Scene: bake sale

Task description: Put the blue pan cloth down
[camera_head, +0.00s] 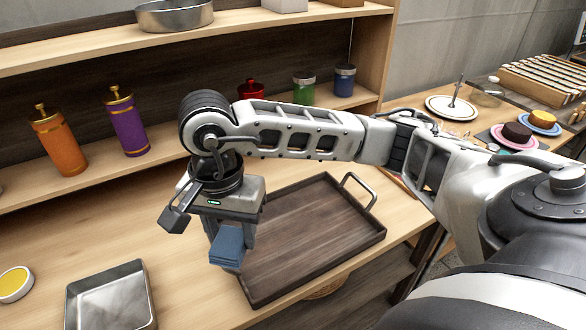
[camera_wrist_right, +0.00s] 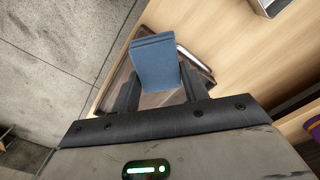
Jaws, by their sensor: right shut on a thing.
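The blue pan cloth (camera_head: 228,247) is a folded blue pad between the fingers of my right gripper (camera_head: 231,238). In the wrist view the cloth (camera_wrist_right: 155,62) stands out beyond the fingertips of the right gripper (camera_wrist_right: 158,90), which is shut on it. In the head view the gripper points down over the left end of the dark wooden tray (camera_head: 310,235). The cloth appears to be above the surface; the exact gap cannot be told. My left gripper is not in view.
A metal baking pan (camera_head: 110,300) lies on the wooden counter at left, near a bowl of yellow filling (camera_head: 14,283). Orange (camera_head: 58,140) and purple (camera_head: 126,122) bottles stand on the shelf behind. The tray's metal handle (camera_head: 366,190) sticks up. The tray looks empty.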

